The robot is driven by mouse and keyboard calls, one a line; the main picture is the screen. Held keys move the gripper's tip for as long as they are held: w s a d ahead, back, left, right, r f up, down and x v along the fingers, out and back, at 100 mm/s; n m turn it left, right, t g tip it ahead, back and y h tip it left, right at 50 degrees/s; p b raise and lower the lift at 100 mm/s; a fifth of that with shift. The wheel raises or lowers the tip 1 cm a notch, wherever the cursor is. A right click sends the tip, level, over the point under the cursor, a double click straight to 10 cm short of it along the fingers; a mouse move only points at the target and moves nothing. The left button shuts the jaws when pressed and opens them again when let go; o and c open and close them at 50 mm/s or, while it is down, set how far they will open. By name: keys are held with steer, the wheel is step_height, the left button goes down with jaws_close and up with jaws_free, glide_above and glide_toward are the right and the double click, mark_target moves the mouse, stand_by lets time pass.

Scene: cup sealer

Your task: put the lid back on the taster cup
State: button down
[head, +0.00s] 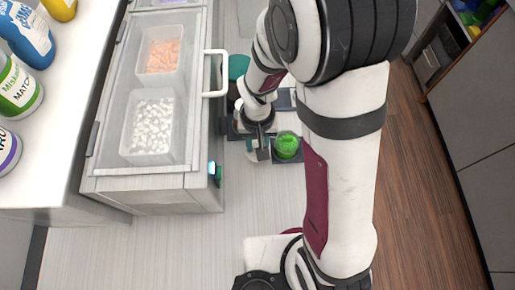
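A small round cup (287,145) with a bright green top or contents stands in a dark square holder, just right of my gripper. I cannot tell from this view whether the green is a lid or what is inside the cup. My gripper (262,150) points down beside the cup, on its left, over the dark fixture. The fingers are small and partly hidden by my wrist, so their opening and anything between them cannot be made out. No separate lid can be clearly identified.
A chilled cabinet with a clear top (110,110) holds a tub of orange pieces (162,50) and one of white pieces (152,125); its white handle (222,75) juts toward my arm. A teal round object (238,67) sits behind my wrist. Bottles (18,88) line the left counter.

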steer(key=w+d+r, duration=0.3)
steer(key=r, duration=0.4)
steer(key=w+d+r, duration=0.2)
steer(key=d+r, duration=0.1)
steer(key=r, duration=0.4)
steer(key=w+d+r, duration=0.2)
steer(key=w+r, duration=0.1)
steer(key=r, duration=0.5)
steer(key=shift+w+d+f, duration=1.1)
steer(key=shift+w+f, duration=0.6)
steer(key=shift+f, duration=1.4)
steer(key=shift+w+d+f, duration=1.1)
steer(key=shift+w+f, duration=0.65)
steer(key=shift+f, duration=1.4)
steer(key=shift+w+d+f, duration=1.1)
steer(key=shift+w+f, duration=0.6)
steer(key=shift+f, duration=1.4)
steer(key=shift+f, duration=0.15)
steer(key=c, duration=0.5)
jaws_free()
steer(key=shift+o, duration=0.2)
steer(key=o, duration=0.4)
